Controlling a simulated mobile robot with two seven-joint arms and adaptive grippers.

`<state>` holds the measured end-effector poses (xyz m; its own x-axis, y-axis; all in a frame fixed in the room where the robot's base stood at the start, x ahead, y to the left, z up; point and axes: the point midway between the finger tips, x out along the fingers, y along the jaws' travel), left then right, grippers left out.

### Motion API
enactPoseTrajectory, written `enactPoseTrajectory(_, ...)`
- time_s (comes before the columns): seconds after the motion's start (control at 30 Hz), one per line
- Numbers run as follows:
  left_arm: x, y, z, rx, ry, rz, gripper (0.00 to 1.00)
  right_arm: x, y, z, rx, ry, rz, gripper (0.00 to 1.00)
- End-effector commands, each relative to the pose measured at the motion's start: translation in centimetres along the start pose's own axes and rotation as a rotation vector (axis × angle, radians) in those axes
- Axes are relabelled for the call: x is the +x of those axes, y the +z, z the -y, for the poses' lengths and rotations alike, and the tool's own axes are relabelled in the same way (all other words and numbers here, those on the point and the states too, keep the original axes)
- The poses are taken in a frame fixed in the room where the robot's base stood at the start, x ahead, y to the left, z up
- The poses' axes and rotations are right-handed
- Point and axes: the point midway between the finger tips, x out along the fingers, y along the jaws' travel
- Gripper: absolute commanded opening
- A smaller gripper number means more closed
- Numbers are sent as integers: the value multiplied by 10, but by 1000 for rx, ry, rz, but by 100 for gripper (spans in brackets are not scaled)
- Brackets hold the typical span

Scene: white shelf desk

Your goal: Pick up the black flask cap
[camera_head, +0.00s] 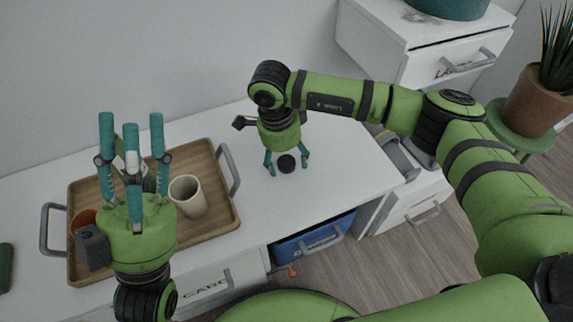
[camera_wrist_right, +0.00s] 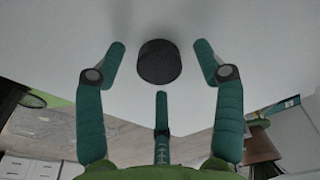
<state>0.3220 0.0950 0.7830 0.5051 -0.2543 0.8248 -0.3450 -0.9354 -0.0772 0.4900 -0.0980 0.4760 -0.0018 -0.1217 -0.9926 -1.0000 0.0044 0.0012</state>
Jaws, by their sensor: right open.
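The black flask cap (camera_head: 287,163) stands on the white desk top, right of the tray. In the right wrist view the cap (camera_wrist_right: 159,61) is a dark round disc beyond the fingertips, between the two outer fingers. My right gripper (camera_head: 286,164) points down over the cap with its teal fingers spread. In the wrist view the right gripper (camera_wrist_right: 160,75) is open and empty, with no finger seen touching the cap.
A wooden tray (camera_head: 225,205) with grey handles holds a cream cup (camera_head: 187,196) and an orange-brown item (camera_head: 83,219), partly hidden by my left gripper. The white desk (camera_head: 340,185) is clear around the cap. A white drawer unit (camera_head: 385,40) stands behind right. A potted plant (camera_head: 540,100) is far right.

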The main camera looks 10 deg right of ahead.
Motion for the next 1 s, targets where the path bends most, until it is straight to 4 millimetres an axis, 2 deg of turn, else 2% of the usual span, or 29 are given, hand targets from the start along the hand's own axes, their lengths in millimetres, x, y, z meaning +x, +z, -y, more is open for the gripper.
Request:
enactPoseTrajectory(0.23,0,-1,1,0,-2,-8,40,2,0,0,0,0,0,69)
enactPoseTrajectory(0.27,0,-1,1,0,-2,-8,40,2,0,0,0,0,0,61)
enactPoseTrajectory(0.3,0,-1,1,0,-2,-8,40,2,0,0,0,0,0,46)
enactPoseTrajectory(0.4,0,-1,1,0,-2,-7,40,2,0,0,0,0,0,24)
enactPoseTrajectory(0.8,0,-1,1,0,-2,-5,40,1,0,0,0,0,1,24)
enactPoseTrajectory(1.0,5,0,0,5,2,17,40,-13,-2,0,-1,-2,2,24)
